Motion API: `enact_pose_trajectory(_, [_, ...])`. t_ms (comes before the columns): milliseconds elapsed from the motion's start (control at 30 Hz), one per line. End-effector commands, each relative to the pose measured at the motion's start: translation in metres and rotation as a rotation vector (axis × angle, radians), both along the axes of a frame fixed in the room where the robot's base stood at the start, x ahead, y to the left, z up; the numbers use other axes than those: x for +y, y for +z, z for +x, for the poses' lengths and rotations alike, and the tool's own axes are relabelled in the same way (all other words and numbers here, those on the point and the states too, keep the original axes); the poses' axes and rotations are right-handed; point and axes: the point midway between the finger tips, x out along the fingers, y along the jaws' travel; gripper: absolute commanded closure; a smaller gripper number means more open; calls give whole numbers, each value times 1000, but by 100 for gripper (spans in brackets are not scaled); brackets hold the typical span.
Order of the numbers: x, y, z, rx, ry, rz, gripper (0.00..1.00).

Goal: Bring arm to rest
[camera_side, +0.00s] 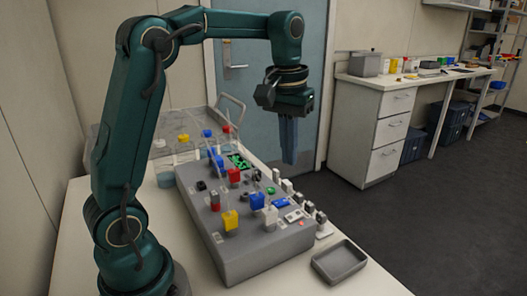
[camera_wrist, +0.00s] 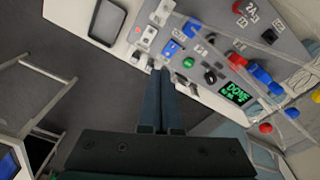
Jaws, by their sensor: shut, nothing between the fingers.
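My gripper (camera_side: 289,158) is shut and empty, pointing straight down. In the side view it hangs in the air above the far right edge of the grey shaker bioreactor (camera_side: 262,262). My green arm is raised and bent over the machine. In the wrist view the closed fingers of my gripper (camera_wrist: 160,75) reach in from below, and their tips appear over the edge of the machine's control panel (camera_wrist: 200,72). A green display (camera_wrist: 235,93) on the panel reads "DONE", with smaller text below it that I cannot read.
Yellow, blue, red and white clamps stand on the machine, including a yellow one (camera_side: 230,220). An empty grey tray (camera_side: 339,262) lies on the white bench at the front right. A door (camera_side: 250,100) and a drawer cabinet (camera_side: 375,130) stand behind. Air around my gripper is clear.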

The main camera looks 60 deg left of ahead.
Motion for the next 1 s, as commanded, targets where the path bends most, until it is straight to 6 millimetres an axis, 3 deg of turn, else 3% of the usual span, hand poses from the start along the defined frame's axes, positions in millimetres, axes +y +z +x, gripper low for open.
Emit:
enact_pose_trajectory(133, [-24,25,-29,-92,-76,22,100])
enact_pose_trajectory(367, [-51,33,-80,-225,-210,52,100])
enact_pose_trajectory(600, [-69,6,-128,-348,-359,84,100])
enact_pose_trajectory(700, [-72,-9,-140,-374,-403,95,100])
enact_pose_trajectory(900, [-72,-31,-147,-372,-450,108,100])
enact_pose_trajectory(1000, [-72,-31,-146,-380,-454,111,100])
